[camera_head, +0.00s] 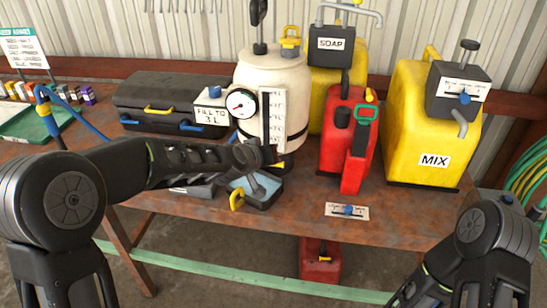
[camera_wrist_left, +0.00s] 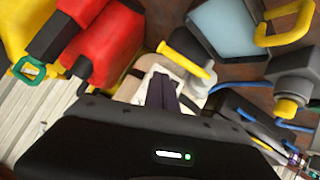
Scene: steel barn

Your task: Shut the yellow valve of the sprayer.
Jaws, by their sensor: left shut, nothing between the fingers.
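The sprayer (camera_head: 258,75) is a cream tank with a round gauge, a white scale strip and a yellow cap, standing on the rusty bench. Its yellow valve lever (camera_wrist_left: 187,62) shows in the left wrist view, low on the tank, just beyond my fingertips and beside a dark fitting. In the head view my left arm mostly hides that spot. My left gripper (camera_wrist_left: 164,93) is shut and empty, close to the lever; I cannot tell whether it touches. Whether the valve is open or shut is unclear. My right gripper is out of view; only its arm shows.
A blue-lined tray (camera_head: 265,189) with a yellow handle sits below the sprayer. A red can (camera_head: 352,125), a yellow SOAP container (camera_head: 352,73) and a yellow MIX container (camera_head: 405,115) stand to the right. A black toolbox (camera_head: 160,92) lies left. The bench's front right is mostly clear.

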